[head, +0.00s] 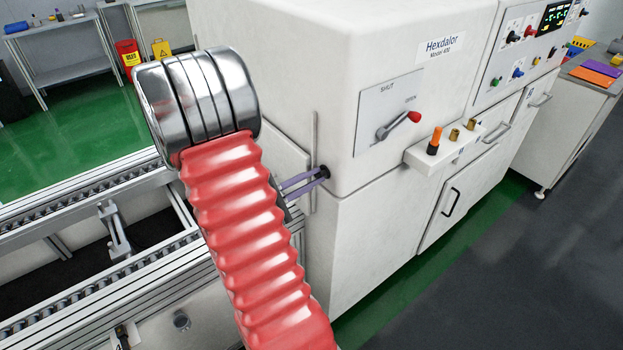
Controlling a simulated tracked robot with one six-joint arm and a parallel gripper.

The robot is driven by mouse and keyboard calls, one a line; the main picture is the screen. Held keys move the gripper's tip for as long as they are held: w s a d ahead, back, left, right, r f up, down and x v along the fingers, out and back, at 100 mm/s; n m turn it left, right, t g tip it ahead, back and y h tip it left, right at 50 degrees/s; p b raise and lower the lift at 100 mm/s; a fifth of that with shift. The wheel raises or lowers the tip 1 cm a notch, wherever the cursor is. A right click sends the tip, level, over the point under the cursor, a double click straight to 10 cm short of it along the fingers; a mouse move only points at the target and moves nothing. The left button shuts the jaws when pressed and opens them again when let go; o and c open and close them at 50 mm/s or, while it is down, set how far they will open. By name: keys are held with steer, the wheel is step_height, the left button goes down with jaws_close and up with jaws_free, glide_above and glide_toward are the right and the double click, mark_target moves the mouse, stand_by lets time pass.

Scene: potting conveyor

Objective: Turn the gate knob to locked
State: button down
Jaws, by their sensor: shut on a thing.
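My gripper (323,173) shows as two slim purple fingers coming out from behind the red bellows of my arm. The fingers are shut on a small dark knob (325,170) on the left side of the white machine, near its front corner. This appears to be the gate knob. It is small and partly covered by the fingertips, so its pointing and any locked marking cannot be read. A pale upright panel (288,163) stands just left of it, partly hidden by my arm.
A lever (392,127) with a red end sits on a plate marked SHUT and OPEN, its red end towards OPEN. A small shelf (430,157) with orange and brass pieces juts out to its right. A roller conveyor (60,215) runs at left. Dark floor (480,270) is clear at right.

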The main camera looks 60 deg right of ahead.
steer(key=n, duration=0.9)
steer(key=shift+s+f, duration=0.1)
steer(key=shift+f, duration=0.15)
steer(key=shift+n, duration=0.3)
steer(key=c, duration=1.8)
jaws_free()
steer(key=shift+r, duration=0.1)
steer(key=shift+a+r, duration=0.1)
